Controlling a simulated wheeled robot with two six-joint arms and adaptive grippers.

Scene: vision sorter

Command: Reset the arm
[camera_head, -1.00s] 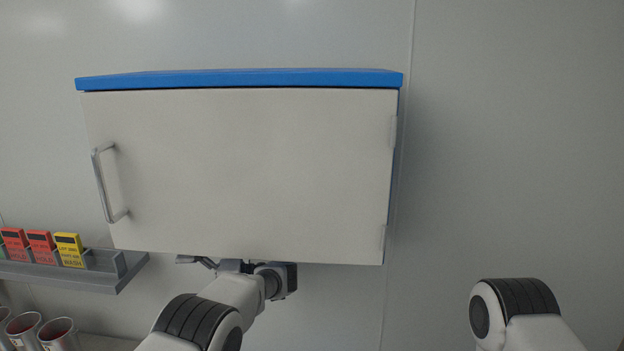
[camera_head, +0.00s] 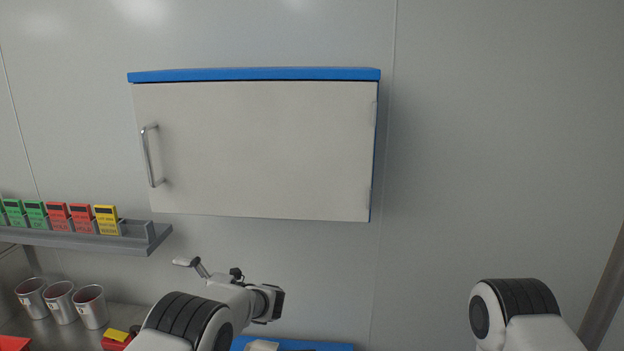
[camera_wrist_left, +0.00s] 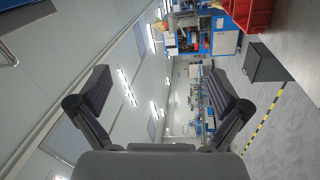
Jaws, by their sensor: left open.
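My left arm comes up from the bottom of the head view, and its gripper (camera_head: 190,265) is below the closed wall cabinet (camera_head: 255,150), apart from it. In the left wrist view the left gripper (camera_wrist_left: 158,95) has its two dark fingers spread wide with nothing between them. The cabinet has a white door, a blue top and a metal handle (camera_head: 149,157) at its left side. Part of my right arm shows at the lower right of the head view; its gripper is out of view.
A grey wall shelf (camera_head: 75,239) at the left holds several green, red and yellow cards. Several metal cups (camera_head: 90,307) stand on the counter below it. A blue item (camera_head: 330,347) shows at the bottom edge. The wall right of the cabinet is bare.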

